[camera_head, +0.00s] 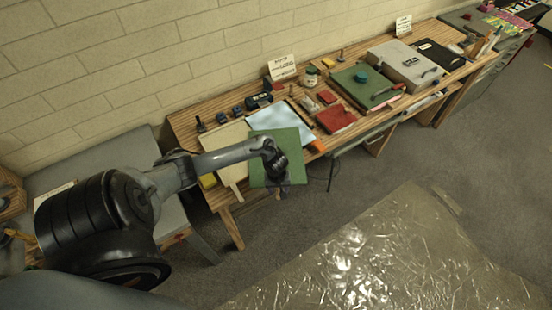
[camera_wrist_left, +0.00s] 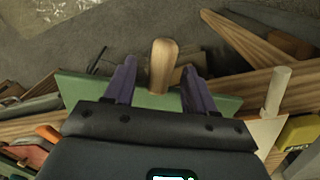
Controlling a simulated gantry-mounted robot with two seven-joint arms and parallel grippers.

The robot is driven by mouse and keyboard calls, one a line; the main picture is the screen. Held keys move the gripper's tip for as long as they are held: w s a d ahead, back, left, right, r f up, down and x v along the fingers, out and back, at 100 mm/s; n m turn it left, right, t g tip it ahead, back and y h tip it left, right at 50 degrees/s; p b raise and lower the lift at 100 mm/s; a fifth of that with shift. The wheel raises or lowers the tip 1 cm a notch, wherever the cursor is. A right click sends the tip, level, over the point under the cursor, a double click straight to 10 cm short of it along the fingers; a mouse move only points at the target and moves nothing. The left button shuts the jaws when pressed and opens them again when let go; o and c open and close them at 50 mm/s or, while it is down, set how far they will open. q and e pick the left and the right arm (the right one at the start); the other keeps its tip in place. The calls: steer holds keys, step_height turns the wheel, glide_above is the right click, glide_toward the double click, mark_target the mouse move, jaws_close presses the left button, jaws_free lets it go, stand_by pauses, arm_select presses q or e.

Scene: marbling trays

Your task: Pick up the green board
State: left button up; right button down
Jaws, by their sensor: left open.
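A flat green board (camera_head: 289,142) lies at the front edge of the wooden bench in the head view, partly hidden by my left arm. It also shows in the left wrist view (camera_wrist_left: 80,88), with a rounded wooden handle (camera_wrist_left: 162,66) standing out from it. My left gripper (camera_head: 284,182) is at the board's near side. In the wrist view its two fingers (camera_wrist_left: 158,78) are open, one on each side of the handle, with gaps visible. Whether they touch the board is hidden. My right gripper is not in view.
On the bench (camera_head: 186,128) lie a light blue sheet (camera_head: 270,118), a red item (camera_head: 336,119) and another green panel (camera_head: 350,78) with a teal object on it. A grey case (camera_head: 405,62) stands farther right. A shiny sheet (camera_head: 380,255) covers open floor.

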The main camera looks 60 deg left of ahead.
arm_select(q)
jaws_close()
stand_by(0.3)
steer(key=shift+r, duration=0.1)
